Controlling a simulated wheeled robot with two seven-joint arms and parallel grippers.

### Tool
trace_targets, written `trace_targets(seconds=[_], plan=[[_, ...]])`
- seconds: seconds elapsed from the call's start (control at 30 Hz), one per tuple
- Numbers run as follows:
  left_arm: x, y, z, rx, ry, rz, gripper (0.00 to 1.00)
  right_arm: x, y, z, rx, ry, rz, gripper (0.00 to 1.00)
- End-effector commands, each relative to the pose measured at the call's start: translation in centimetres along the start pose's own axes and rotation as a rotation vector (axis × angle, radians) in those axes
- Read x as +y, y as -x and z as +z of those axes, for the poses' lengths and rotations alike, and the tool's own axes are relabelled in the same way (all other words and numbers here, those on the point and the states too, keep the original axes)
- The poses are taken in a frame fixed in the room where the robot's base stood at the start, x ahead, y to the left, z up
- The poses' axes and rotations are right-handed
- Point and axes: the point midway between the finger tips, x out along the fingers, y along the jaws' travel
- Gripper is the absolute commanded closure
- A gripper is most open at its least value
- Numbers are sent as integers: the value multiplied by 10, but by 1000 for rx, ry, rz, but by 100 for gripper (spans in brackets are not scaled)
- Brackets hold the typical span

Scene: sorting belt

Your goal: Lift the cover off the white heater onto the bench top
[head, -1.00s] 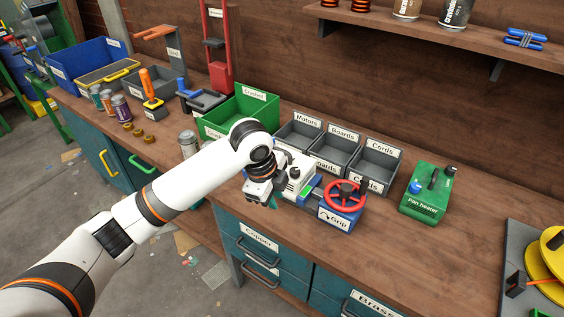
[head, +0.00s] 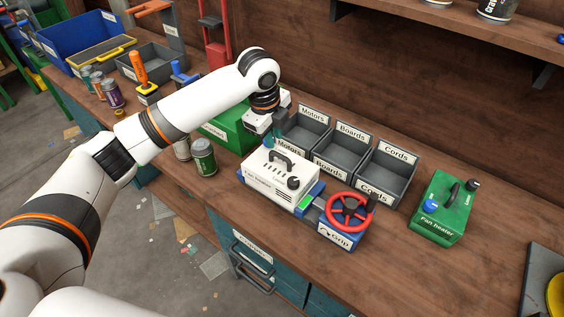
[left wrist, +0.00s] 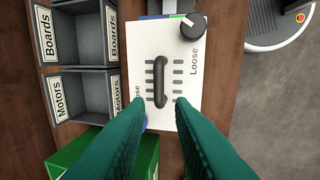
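The white heater (head: 268,184) sits at the blue vise (head: 338,232) on the bench top. Its top cover (left wrist: 207,75) carries a black handle (head: 282,157), slots, a "Loose" label and a dark round knob (head: 293,183). The cover is on the heater. My left gripper (head: 279,132) is above and behind the heater's left end, near the bins. In the left wrist view its green fingers (left wrist: 161,101) are spread and empty. The handle (left wrist: 159,82) shows between and past the fingertips; I cannot tell the height gap. My right gripper is not in view.
Grey bins marked Motors, Boards and Cords (head: 341,150) stand behind the heater. A green fan heater (head: 443,208) stands right. Bare bench top (head: 400,262) lies in front of it.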

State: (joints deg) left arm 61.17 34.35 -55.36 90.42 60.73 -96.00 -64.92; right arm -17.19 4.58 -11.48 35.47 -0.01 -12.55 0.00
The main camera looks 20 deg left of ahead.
Motion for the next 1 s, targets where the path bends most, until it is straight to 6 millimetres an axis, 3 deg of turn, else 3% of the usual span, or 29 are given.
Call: trace_targets(seconds=[0.13, 0.37, 0.7, 1.0], plan=[[0, -24, 1, -1, 1, -2, 79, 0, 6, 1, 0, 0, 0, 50], [1, -42, 2, 0, 0, 0, 79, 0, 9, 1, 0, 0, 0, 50], [1, -86, 10, -1, 1, -1, 79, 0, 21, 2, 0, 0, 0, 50], [2, -91, 9, 0, 0, 2, 82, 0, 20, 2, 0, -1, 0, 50]])
